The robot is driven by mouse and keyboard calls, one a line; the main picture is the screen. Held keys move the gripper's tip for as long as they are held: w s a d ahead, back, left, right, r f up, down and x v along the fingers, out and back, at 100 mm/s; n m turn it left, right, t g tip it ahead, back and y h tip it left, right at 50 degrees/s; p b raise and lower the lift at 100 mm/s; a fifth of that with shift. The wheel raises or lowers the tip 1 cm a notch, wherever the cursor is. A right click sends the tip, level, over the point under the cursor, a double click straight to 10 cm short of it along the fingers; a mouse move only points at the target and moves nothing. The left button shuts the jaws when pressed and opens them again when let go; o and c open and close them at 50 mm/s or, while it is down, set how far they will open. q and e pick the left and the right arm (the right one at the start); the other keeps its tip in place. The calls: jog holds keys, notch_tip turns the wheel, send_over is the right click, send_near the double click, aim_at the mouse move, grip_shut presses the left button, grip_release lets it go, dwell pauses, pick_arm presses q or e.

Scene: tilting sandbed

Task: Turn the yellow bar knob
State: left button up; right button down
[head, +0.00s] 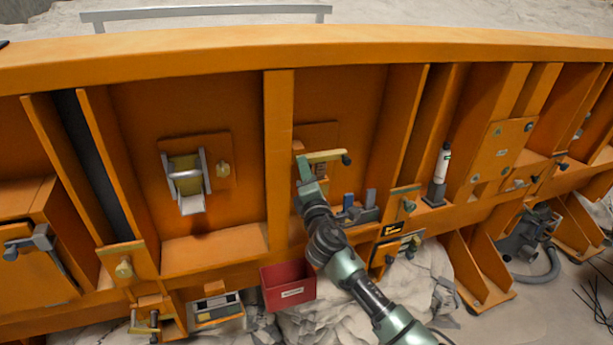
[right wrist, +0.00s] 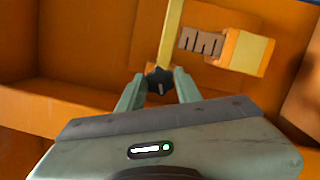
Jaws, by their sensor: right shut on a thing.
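The yellow bar knob (head: 328,155) sits on an orange plate in the middle bay of the wall, its bar lying nearly level in the head view. A dark grip (head: 347,160) shows at its right end. My right gripper (head: 304,166) is at the bar's left end. In the right wrist view, the yellow bar (right wrist: 171,38) runs down to a dark lobed grip (right wrist: 158,79), which sits between the fingertips of my right gripper (right wrist: 158,86). The fingers are shut on this end. They hide part of it. My left gripper is not in view.
A yellow-orange block (right wrist: 245,52) with a grey ridged part stands beside the bar. Below are a red bin (head: 288,287) and a grey-blue fixture (head: 358,210). Upright orange ribs (head: 279,150) bound the bay. A white-and-grey cylinder (head: 441,168) stands to the right.

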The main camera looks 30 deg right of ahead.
jog(key=n, duration=0.5)
jog(key=n+t+y+b, duration=0.1)
jog(key=n, duration=0.4)
jog(key=shift+f+t, duration=0.2)
jog(key=shift+t, duration=0.1)
jog(key=c, duration=1.3)
grip_release()
jog(key=shift+c, duration=0.2)
jog(key=b+v, duration=0.2)
jog(key=v, duration=0.5)
jog(key=shift+s, duration=0.4)
